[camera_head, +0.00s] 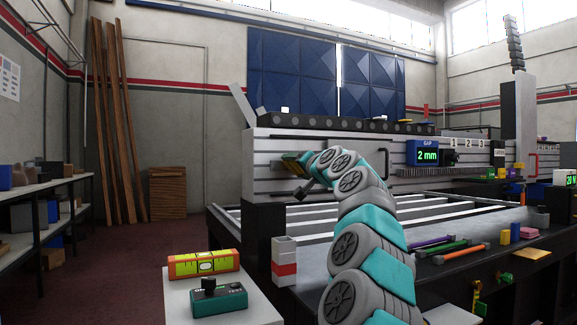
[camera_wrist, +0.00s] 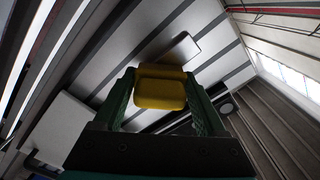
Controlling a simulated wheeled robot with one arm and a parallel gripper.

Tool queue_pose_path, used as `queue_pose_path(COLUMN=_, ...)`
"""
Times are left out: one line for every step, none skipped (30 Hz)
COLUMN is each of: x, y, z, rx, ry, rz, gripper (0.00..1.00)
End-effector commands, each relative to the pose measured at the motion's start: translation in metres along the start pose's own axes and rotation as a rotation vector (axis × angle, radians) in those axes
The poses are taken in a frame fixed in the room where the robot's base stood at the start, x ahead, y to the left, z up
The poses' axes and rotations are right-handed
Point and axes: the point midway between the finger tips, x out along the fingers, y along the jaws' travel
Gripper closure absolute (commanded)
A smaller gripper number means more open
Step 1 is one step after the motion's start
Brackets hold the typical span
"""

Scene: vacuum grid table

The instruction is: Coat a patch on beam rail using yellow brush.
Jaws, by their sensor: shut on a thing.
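The beam rail (camera_head: 330,147) is a long pale grey beam with dark grooves, running across the middle of the head view. It also fills the wrist view (camera_wrist: 125,82) as pale and dark stripes. My gripper (camera_head: 292,163) is at the beam's face near its left end. In the wrist view its two green fingers (camera_wrist: 160,92) are shut on the yellow brush (camera_wrist: 160,88). Just beyond the brush a pale rounded patch (camera_wrist: 182,48) shows on the beam, partly hidden by the brush. I cannot tell whether the brush touches the beam.
A side stand holds an orange-yellow level (camera_head: 204,264) and a green control box (camera_head: 219,299). Several coloured tools, among them an orange-ended rod (camera_head: 460,253), lie on the table's front ledge. A "2 mm" gap display (camera_head: 427,155) sits on the beam, right of my arm.

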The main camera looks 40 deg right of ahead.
Motion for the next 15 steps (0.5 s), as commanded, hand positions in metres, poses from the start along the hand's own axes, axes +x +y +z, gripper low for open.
queue_pose_path(x=0.000, y=0.001, z=-0.002, rx=0.001, ry=0.001, rz=0.000, gripper=0.70)
queue_pose_path(x=0.000, y=0.002, z=-0.003, rx=0.001, ry=0.001, rz=0.000, gripper=0.70)
queue_pose_path(x=0.000, y=0.003, z=-0.003, rx=0.001, ry=0.000, rz=0.000, gripper=0.70)
queue_pose_path(x=0.000, y=0.003, z=-0.003, rx=0.001, ry=0.000, rz=0.000, gripper=0.70)
queue_pose_path(x=0.000, y=0.003, z=-0.004, rx=0.001, ry=0.000, rz=0.000, gripper=0.70)
queue_pose_path(x=0.000, y=0.004, z=-0.005, rx=0.002, ry=0.000, rz=0.000, gripper=0.70)
queue_pose_path(x=0.001, y=0.004, z=-0.006, rx=0.002, ry=0.000, rz=0.000, gripper=0.70)
queue_pose_path(x=0.001, y=0.005, z=-0.008, rx=0.002, ry=0.001, rz=-0.001, gripper=0.70)
queue_pose_path(x=0.001, y=0.007, z=-0.010, rx=0.001, ry=0.001, rz=-0.001, gripper=0.70)
queue_pose_path(x=0.001, y=0.008, z=-0.012, rx=0.001, ry=0.001, rz=0.000, gripper=0.70)
queue_pose_path(x=0.001, y=0.009, z=-0.014, rx=0.000, ry=0.000, rz=0.000, gripper=0.70)
queue_pose_path(x=0.002, y=0.012, z=-0.016, rx=0.000, ry=0.000, rz=0.000, gripper=0.70)
queue_pose_path(x=0.002, y=0.014, z=-0.017, rx=0.000, ry=-0.001, rz=0.001, gripper=0.70)
queue_pose_path(x=0.002, y=0.015, z=-0.019, rx=0.000, ry=-0.002, rz=0.001, gripper=0.70)
queue_pose_path(x=0.003, y=0.018, z=-0.021, rx=0.001, ry=-0.002, rz=0.001, gripper=0.70)
